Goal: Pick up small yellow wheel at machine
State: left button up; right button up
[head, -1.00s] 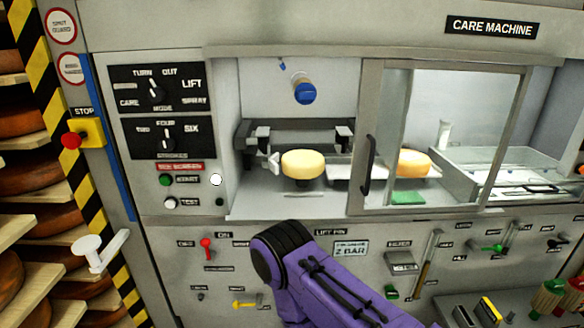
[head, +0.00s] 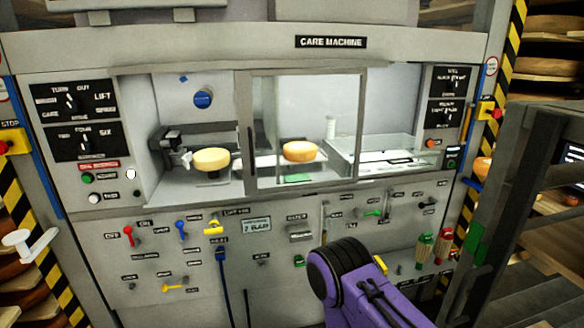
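A small pale yellow cheese wheel (head: 211,160) sits on a support in the open left bay of the care machine (head: 331,42). Grey clamp parts (head: 176,150) stand just behind and left of it. A more orange-yellow wheel (head: 301,152) sits to its right, behind the clear sliding door (head: 305,130). A purple and black link of my arm shows at the bottom, below the machine opening. Neither of my grippers is in view, so their state is hidden.
The door's frame and dark handle border the left bay on its right side. A blue knob (head: 203,98) sits on the bay's back wall. Levers and switches cover the front panel below. A dark frame (head: 505,220) stands at the right. Cheese shelves flank the machine.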

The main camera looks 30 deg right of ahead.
aim_at(210, 159)
jog(key=z, duration=0.65)
jog(key=k, duration=0.1)
jog(key=u, duration=1.45)
jog(key=i, duration=1.5)
jog(key=z, duration=0.8)
